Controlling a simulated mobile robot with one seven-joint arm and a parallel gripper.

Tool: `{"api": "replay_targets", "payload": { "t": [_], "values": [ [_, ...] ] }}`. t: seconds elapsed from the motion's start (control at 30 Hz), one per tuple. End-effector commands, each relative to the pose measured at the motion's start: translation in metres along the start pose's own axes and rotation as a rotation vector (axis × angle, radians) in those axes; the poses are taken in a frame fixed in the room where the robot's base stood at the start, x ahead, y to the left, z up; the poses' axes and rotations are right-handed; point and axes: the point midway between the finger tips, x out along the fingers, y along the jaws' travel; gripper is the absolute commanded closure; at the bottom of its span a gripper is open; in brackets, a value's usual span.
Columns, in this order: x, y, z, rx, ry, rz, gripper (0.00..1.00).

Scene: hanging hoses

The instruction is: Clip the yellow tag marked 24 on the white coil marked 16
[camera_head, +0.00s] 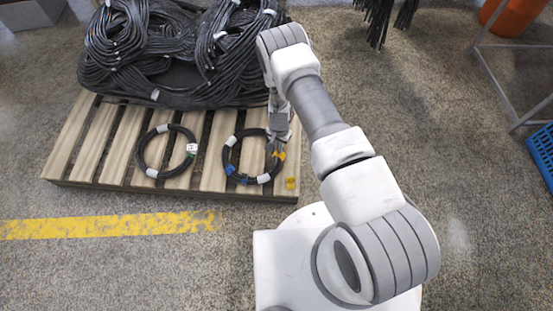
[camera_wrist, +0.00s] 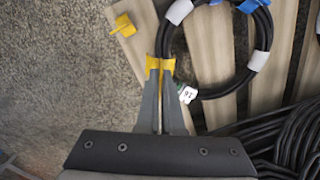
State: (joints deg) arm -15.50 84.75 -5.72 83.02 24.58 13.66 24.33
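The coil marked 16 is black with white bands; it lies on the pallet in the head view (camera_head: 228,157) and fills the upper right of the wrist view (camera_wrist: 201,96). Its small white label (camera_wrist: 187,94) reads 16 in the wrist view. Blue tags (camera_head: 231,170) sit on its near side. My gripper (camera_wrist: 160,66) is shut on a yellow tag (camera_wrist: 152,62) at the coil's edge; it also shows in the head view (camera_head: 276,150). I cannot read the tag's number or tell whether it grips the coil. Another yellow tag (camera_wrist: 123,26) lies apart on a slat.
A second black coil (camera_head: 141,152) with a white label lies left on the wooden pallet (camera_head: 75,140). A heap of black hoses (camera_head: 150,60) covers the pallet's back. A metal frame (camera_head: 497,85) and a blue crate (camera_head: 543,152) stand right.

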Motion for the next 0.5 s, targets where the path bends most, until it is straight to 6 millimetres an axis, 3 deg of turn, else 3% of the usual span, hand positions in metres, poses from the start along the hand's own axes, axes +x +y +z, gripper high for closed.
{"api": "replay_targets", "payload": {
  "t": [0.03,0.13,0.5],
  "values": [
    [0.020,-0.003,0.002,0.011,0.001,0.000,1.00],
    [0.034,-0.006,0.003,0.032,0.002,-0.002,1.00],
    [0.039,-0.008,0.004,0.044,0.002,-0.004,1.00]
  ]
}}
